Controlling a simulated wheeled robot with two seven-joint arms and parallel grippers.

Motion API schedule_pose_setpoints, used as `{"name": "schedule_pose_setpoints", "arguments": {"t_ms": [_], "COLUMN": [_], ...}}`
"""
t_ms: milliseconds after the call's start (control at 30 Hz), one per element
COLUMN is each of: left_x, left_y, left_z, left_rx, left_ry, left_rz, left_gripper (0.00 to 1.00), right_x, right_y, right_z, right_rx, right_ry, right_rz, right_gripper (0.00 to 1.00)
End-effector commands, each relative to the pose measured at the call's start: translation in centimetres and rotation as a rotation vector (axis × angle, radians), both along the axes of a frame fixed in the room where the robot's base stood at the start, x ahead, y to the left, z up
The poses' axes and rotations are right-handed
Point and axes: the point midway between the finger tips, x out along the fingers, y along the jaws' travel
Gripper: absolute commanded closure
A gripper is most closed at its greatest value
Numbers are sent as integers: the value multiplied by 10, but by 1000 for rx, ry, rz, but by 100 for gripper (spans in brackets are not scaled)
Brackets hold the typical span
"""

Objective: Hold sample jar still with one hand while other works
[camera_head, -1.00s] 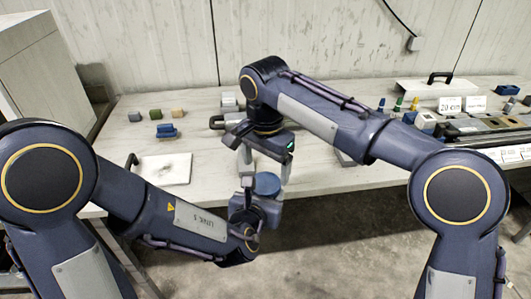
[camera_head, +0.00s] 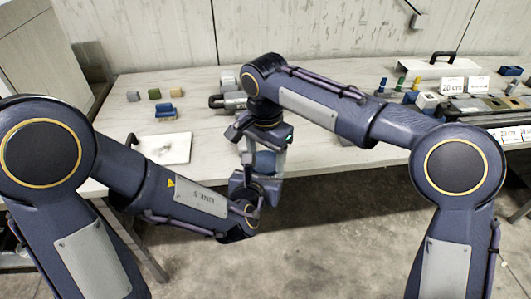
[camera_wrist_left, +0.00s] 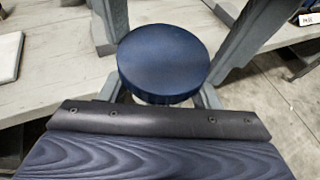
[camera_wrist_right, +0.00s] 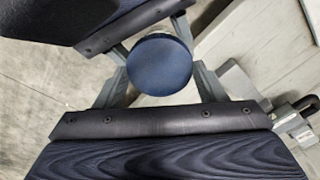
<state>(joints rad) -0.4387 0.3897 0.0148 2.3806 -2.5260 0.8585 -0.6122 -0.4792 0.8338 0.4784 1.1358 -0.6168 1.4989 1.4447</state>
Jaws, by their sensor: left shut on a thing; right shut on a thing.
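The sample jar shows as a round dark blue lid (camera_head: 265,163) in the head view, held just in front of the table edge. My left gripper (camera_head: 250,182) is shut on the jar from below and the left. My right gripper (camera_head: 265,155) reaches down from above, its two fingers shut on the lid's sides. The jar's body is hidden by the grippers, and I cannot tell its tilt.
The light worktable (camera_head: 330,160) lies behind the grippers. A white board with a handle (camera_head: 165,148) is at left, near small blocks and a blue item (camera_head: 165,110). Open floor lies in front.

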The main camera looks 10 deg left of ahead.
Motion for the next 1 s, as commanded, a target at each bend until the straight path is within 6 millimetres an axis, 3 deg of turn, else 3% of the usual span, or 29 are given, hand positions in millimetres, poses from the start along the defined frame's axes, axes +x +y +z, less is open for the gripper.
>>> {"name": "schedule_pose_setpoints", "arguments": {"t_ms": [133,233,500,700,833,1000], "left_x": [0,0,0,0,0,0], "left_y": [0,0,0,0,0,0], "left_z": [0,0,0,0,0,0], "left_rx": [0,0,0,-1,-1,-1], "left_ry": [-1,-1,0,0,0,0], "left_rz": [0,0,1,1,1,1], "left_gripper": [100,100,100,100,100,100], "right_x": [0,0,0,0,0,0], "right_y": [0,0,0,0,0,0], "right_z": [0,1,1,1,1,1], "right_rx": [-3,-10,-44,-64,-70,-71], "right_ry": [0,-2,-5,-8,-9,-10], "right_rz": [50,204,874,1276,1393,1415], "right_gripper": [63,63,64,64,64,64]}}
